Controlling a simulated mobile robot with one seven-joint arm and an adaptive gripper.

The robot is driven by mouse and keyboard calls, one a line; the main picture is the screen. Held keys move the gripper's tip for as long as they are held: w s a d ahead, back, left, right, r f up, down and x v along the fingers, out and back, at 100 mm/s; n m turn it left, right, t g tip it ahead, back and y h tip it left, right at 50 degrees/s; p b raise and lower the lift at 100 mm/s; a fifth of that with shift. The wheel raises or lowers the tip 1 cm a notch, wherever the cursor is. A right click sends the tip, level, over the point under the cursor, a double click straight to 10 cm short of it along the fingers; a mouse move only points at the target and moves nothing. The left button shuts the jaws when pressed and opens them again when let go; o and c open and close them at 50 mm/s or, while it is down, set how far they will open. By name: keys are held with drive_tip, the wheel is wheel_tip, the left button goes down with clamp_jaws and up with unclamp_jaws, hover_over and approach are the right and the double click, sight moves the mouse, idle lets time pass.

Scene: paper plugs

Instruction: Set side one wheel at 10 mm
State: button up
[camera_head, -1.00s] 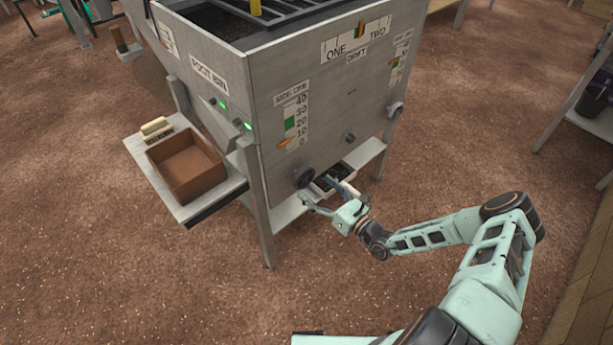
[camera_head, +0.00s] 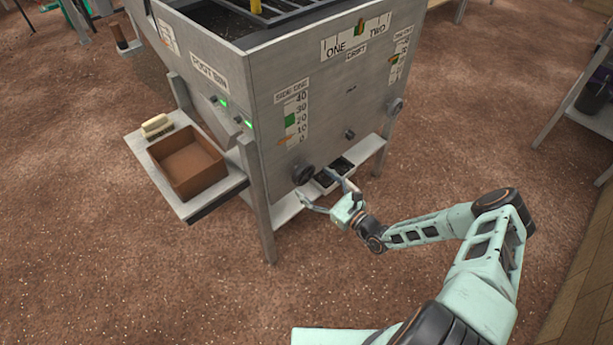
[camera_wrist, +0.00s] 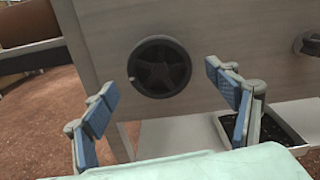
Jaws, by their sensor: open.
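The side one wheel is a dark round handwheel (camera_head: 303,174) low on the machine's front panel, below the SIDE ONE scale (camera_head: 293,117). The scale is marked 0 to 40, with a green band near 20 and an orange pointer (camera_head: 284,140) low, between 0 and 10. In the wrist view the wheel (camera_wrist: 159,67) shows spokes and a small pale mark at its left rim. My gripper (camera_head: 322,190) is open and empty in front of the panel. In the wrist view its blue-padded fingers (camera_wrist: 160,92) stand apart on either side of the wheel, with neither seen touching it.
A black tray of dark soil (camera_head: 335,175) sits on the low shelf right of the wheel. A small knob (camera_head: 349,134) and another wheel (camera_head: 395,105) are farther right. A side shelf holds a brown box (camera_head: 188,163) and a brush (camera_head: 157,126). A machine leg (camera_head: 257,200) stands left of the wheel.

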sight(306, 176)
drive_tip(key=shift+b+x, duration=0.3)
drive_tip(key=shift+x, duration=1.2)
drive_tip(key=c, duration=1.2)
drive_tip(key=shift+o, duration=0.2)
drive_tip(key=o, duration=1.2)
drive_tip(key=shift+c, duration=0.2)
drive_tip(key=shift+s+d, duration=0.1)
